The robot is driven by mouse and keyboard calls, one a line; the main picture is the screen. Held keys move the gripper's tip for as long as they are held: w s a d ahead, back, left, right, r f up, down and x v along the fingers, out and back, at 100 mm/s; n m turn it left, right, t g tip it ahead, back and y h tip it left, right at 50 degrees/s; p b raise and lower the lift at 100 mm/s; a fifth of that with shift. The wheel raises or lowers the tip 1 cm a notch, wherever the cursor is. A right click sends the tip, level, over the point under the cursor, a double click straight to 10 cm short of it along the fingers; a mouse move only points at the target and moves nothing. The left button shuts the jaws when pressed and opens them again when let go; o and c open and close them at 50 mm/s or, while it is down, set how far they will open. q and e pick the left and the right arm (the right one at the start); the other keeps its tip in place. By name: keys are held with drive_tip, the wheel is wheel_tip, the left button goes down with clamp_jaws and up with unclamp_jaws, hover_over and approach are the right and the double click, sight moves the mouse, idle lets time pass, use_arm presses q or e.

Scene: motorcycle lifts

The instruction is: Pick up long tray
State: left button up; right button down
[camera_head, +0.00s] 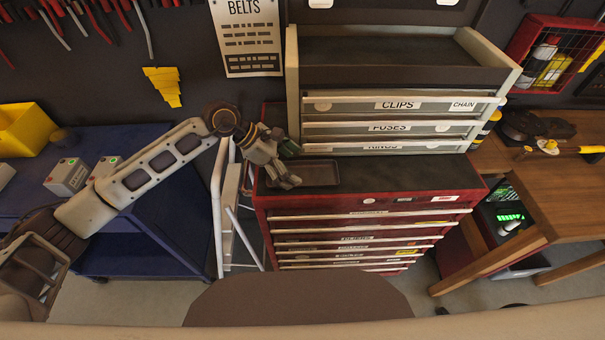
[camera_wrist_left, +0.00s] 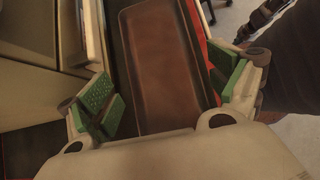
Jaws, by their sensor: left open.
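The long tray (camera_head: 318,173) is a shallow dark rectangular tray. It lies on top of the red tool cabinet (camera_head: 372,172), at its left end. In the left wrist view the tray (camera_wrist_left: 167,68) looks brown and stretches away from the gripper. My left gripper (camera_head: 288,166) is over the left part of the tray and hides some of it. In the left wrist view its green-padded fingers (camera_wrist_left: 166,95) are spread wide, one on each side of the tray's near part, with nothing between them gripped. I cannot tell the height above the tray.
A grey drawer unit (camera_head: 400,100) labelled clips and fuses stands right behind the tray. A white stepladder (camera_head: 228,215) is left of the cabinet, beside a blue cart (camera_head: 150,215). A wooden bench (camera_head: 555,190) is at right. The cabinet top right of the tray is clear.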

sight(303, 175)
use_arm(q)
drive_tip(key=shift+p+x, duration=0.35)
drive_tip(key=shift+x, duration=1.15)
drive_tip(key=shift+s+r, duration=0.1)
drive_tip(key=c, duration=0.9)
drive_tip(key=shift+c, duration=0.2)
drive_tip(key=shift+r, duration=0.2)
